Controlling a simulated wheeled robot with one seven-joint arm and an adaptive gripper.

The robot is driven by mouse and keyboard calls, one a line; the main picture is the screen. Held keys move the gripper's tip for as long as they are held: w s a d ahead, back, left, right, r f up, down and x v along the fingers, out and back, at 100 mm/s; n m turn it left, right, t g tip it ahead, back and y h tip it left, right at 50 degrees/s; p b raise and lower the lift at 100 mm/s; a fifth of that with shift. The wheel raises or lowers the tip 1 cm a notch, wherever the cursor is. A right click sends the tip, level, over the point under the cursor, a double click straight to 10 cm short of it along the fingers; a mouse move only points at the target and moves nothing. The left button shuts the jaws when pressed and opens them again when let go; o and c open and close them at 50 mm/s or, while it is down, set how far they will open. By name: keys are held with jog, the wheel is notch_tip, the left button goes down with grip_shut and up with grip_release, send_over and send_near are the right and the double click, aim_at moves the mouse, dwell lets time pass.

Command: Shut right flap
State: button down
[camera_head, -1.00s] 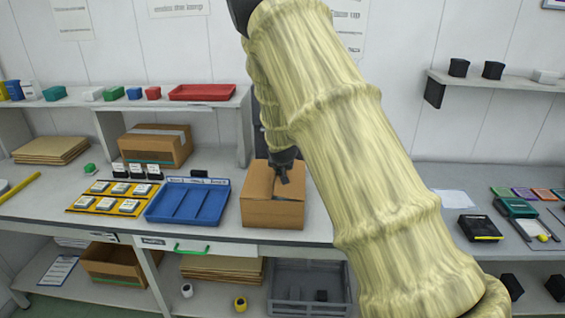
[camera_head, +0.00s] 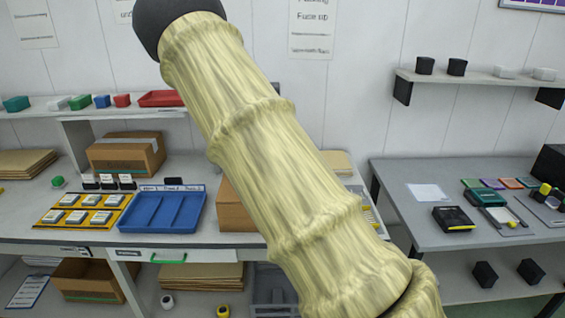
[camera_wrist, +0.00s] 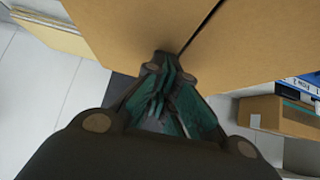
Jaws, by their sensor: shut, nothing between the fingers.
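The cardboard box (camera_head: 234,208) stands on the bench to the right of the blue tray. In the head view my arm hides most of it, including its top and flaps. In the wrist view its brown cardboard (camera_wrist: 130,25) fills the upper part, with a dark seam running diagonally between two panels. My gripper (camera_wrist: 165,62) is shut and empty, with its fingertips at or very close to the cardboard near the lower end of the seam. I cannot tell whether they touch. My gripper is hidden in the head view.
A second table (camera_head: 415,228) with a black case (camera_head: 455,219) is at the right. A wall shelf (camera_head: 470,80) hangs above it.

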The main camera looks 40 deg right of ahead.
jog(key=shift+s+d+f, duration=0.1)
jog(key=shift+d, duration=0.05)
jog(key=shift+s+d+f, duration=0.15)
jog(key=shift+s+d, duration=0.25)
jog(key=shift+s, duration=0.1)
